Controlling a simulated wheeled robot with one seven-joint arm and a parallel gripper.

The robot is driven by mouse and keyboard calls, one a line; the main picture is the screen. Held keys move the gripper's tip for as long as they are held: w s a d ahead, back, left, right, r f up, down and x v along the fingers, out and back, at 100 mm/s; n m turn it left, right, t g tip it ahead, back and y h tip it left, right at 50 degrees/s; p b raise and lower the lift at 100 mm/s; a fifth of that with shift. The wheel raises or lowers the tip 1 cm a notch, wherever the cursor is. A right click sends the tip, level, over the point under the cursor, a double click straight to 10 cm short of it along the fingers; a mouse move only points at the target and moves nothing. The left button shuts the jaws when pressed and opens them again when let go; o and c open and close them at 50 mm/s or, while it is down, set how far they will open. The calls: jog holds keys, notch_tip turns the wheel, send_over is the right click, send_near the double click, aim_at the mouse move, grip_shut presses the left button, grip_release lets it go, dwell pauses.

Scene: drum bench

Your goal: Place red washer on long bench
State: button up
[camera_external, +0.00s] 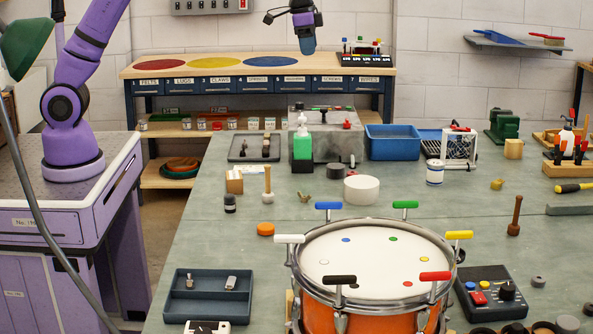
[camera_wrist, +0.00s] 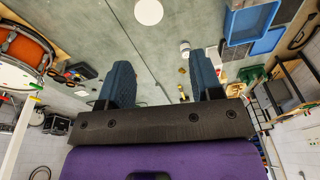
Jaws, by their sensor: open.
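My gripper (camera_external: 305,48) hangs high at the top centre of the external view, in front of the back bench. In the wrist view, the two blue fingers of my gripper (camera_wrist: 160,65) are spread wide, with nothing held between them. The long bench is perhaps the large green-grey bench (camera_external: 225,200), which also shows below the fingers in the wrist view (camera_wrist: 90,30).
The drum (camera_external: 365,262) with several coloured T-handles stands at the front. An orange disc (camera_external: 265,229), a white cylinder (camera_external: 361,189), a divided tray (camera_external: 208,295) and a blue bin (camera_external: 392,142) are on the bench. The back bench (camera_external: 310,66) has coloured circles. The bench's left-middle is mostly clear.

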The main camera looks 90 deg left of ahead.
jog(key=s+d+r+t, duration=0.1)
jog(key=s+d+r, duration=0.1)
jog(key=s+r, duration=0.3)
jog(key=s+d+r, duration=0.3)
jog(key=s, duration=0.4)
jog(key=s+d+r+t, duration=0.1)
jog(key=s+d, duration=0.1)
jog(key=s, duration=1)
jog(key=s+d, duration=0.2)
jog(key=s, duration=1)
jog(key=shift+s+d+r+n+t, duration=0.35)
jog(key=shift+s+d+n+t, duration=0.05)
jog(key=shift+o, duration=0.8)
jog(key=s+d+f, duration=0.1)
jog(key=s+f, duration=0.3)
jog(key=s, duration=0.5)
jog(key=shift+s+f+t, duration=0.2)
jog(key=shift+f+t, duration=0.05)
jog(key=shift+t, duration=0.05)
